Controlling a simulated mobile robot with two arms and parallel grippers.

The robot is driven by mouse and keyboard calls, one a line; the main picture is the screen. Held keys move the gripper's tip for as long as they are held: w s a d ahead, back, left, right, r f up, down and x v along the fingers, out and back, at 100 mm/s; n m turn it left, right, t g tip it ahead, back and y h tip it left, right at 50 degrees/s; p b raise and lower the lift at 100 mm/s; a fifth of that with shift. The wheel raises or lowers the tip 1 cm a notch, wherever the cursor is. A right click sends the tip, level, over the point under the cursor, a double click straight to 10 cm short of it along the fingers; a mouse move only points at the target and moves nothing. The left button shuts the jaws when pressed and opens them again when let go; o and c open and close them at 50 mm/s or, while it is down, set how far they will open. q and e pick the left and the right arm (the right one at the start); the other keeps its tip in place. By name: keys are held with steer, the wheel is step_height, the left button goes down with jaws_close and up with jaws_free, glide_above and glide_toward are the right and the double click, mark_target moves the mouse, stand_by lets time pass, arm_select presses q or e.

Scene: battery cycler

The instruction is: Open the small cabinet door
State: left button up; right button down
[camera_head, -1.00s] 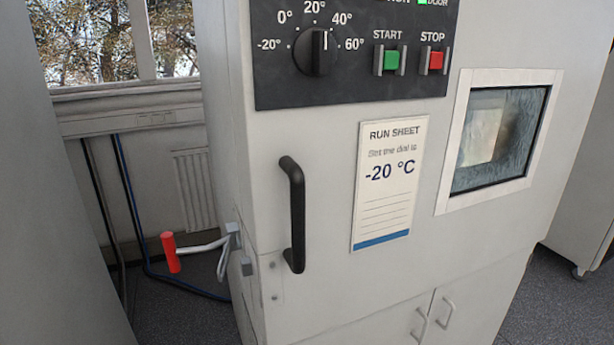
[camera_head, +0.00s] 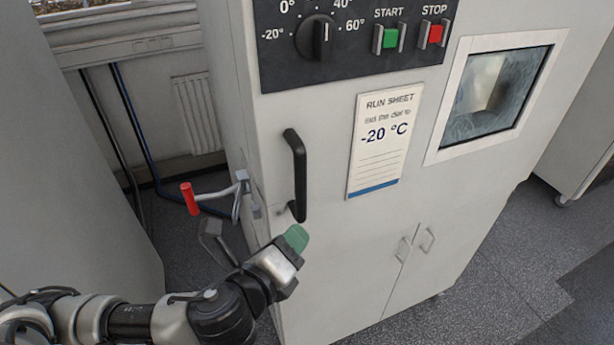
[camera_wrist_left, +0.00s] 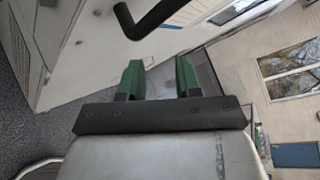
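The white cabinet has a tall door with a black bar handle (camera_head: 299,175) on its front left. A pair of small doors below it shows two small metal handles, the left (camera_head: 403,250) and the right (camera_head: 428,239); both doors look closed. My left gripper (camera_head: 296,238), with green fingertips, is just below the lower end of the black handle, apart from it as far as I can tell. In the left wrist view its fingers (camera_wrist_left: 159,78) are spread with nothing between them, and the black handle (camera_wrist_left: 150,20) lies ahead of them. My right gripper is not in view.
A red-gripped lever (camera_head: 190,198) sticks out from the cabinet's left side. A dial (camera_head: 315,38), green button (camera_head: 391,38) and red button (camera_head: 436,34) sit above, with a run sheet (camera_head: 380,145) and window (camera_head: 494,95). Floor (camera_head: 480,290) is clear at front right.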

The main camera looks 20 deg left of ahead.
mark_target(297, 193)
arm_select(q)
steer(key=w+r+m+h+b, duration=0.1)
steer(key=m, duration=0.3)
steer(key=w+a+m+t+b, duration=0.1)
steer(key=m, duration=0.3)
steer(key=w+a+r+m+h+b, duration=0.1)
steer(key=m, duration=0.3)
steer(key=shift+w+a+r+t+h+b, duration=0.25)
steer(key=shift+w+r+t+h+b, duration=0.05)
steer(key=shift+w+r+t+b, duration=0.1)
steer(key=b+x, duration=0.2)
steer(key=b, duration=0.4)
steer(key=x, duration=0.5)
steer(key=shift+w+d+r, duration=0.1)
steer(key=shift+w+r, duration=0.1)
steer(key=shift+r, duration=0.05)
steer(key=shift+c, duration=0.3)
jaws_close()
